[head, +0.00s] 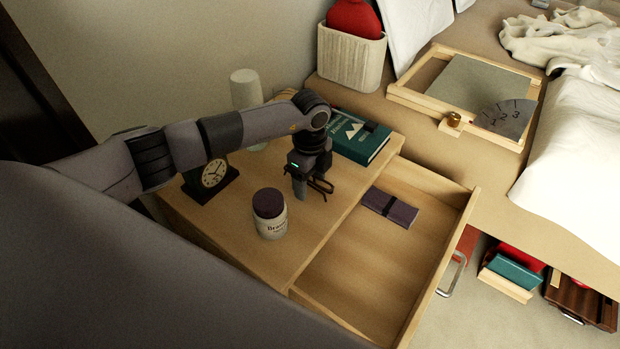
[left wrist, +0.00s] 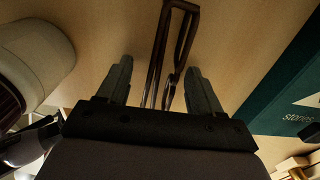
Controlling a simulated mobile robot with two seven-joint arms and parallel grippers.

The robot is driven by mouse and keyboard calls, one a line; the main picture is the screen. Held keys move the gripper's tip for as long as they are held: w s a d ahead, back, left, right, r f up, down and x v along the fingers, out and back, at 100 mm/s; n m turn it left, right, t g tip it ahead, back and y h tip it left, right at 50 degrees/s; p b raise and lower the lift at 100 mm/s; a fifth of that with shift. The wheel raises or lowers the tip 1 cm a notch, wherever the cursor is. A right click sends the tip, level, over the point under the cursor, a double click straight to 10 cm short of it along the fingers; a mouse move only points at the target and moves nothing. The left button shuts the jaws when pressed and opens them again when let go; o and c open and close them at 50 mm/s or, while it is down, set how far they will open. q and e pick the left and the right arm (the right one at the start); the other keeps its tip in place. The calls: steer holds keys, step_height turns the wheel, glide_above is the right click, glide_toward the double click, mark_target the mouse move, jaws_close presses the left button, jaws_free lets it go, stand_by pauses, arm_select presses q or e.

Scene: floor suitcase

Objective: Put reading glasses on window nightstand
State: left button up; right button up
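The dark-framed reading glasses (head: 322,186) are at the nightstand's top, close to the drawer side; in the left wrist view the glasses (left wrist: 160,45) extend between my fingers. My left gripper (head: 301,190) points down over the wooden nightstand (head: 310,222), right at the glasses. In the left wrist view its two fingers (left wrist: 160,85) stand apart, with a gap between the left finger and the frame. I cannot tell whether the right finger touches it, or whether the glasses rest fully on the wood. My right gripper is not in view.
A lidded jar (head: 271,222), a clock (head: 213,174), a white cylinder (head: 245,90) and a green book (head: 358,140) surround the arm on the nightstand. The open drawer (head: 375,275) holds a dark case (head: 390,207). A wooden framed board (head: 470,85) lies beyond.

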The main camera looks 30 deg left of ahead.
arm_select(q)
steer(key=shift+r, duration=0.1)
steer(key=shift+r, duration=0.3)
step_height(320, 180, up, 12)
steer(key=p, duration=0.2)
steer(key=shift+f, duration=0.2)
